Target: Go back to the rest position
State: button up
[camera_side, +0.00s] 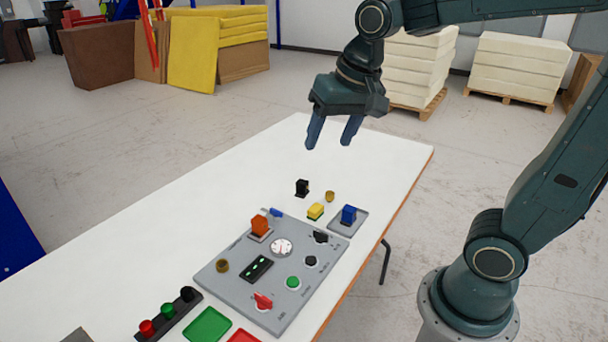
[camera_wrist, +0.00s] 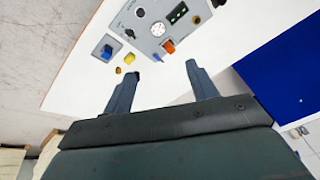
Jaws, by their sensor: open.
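My gripper (camera_side: 331,143) is open and empty, raised above the far part of the white table (camera_side: 180,210). Its two fingers point down, apart from everything on the table. In the wrist view my gripper (camera_wrist: 160,75) shows two spread fingers with nothing between them. The grey control panel (camera_side: 230,275) lies on the table in front of and below the gripper. It carries a round gauge (camera_side: 281,247), an orange block (camera_side: 260,225), a red switch (camera_side: 263,300) and a green button (camera_side: 293,283).
A black piece (camera_side: 302,187), a small brass cylinder (camera_side: 330,196), a yellow-green block (camera_side: 315,211) and a blue block (camera_side: 348,214) stand behind the panel. Green tray (camera_side: 208,325) and red tray (camera_side: 243,337) lie in front. Foam stacks (camera_side: 515,68) stand on the floor behind. Air around the gripper is clear.

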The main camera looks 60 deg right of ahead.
jog(key=s+f+n+t, duration=0.1)
jog(key=s+n, duration=0.4)
jog(key=s, duration=0.7)
jog(key=shift+a+f+n+t, duration=0.25)
jog(key=shift+a+n+t, duration=0.15)
jog(key=shift+a, duration=0.05)
jog(key=shift+o, duration=0.4)
jog(key=shift+w+r, duration=0.1)
jog(key=shift+w, duration=0.1)
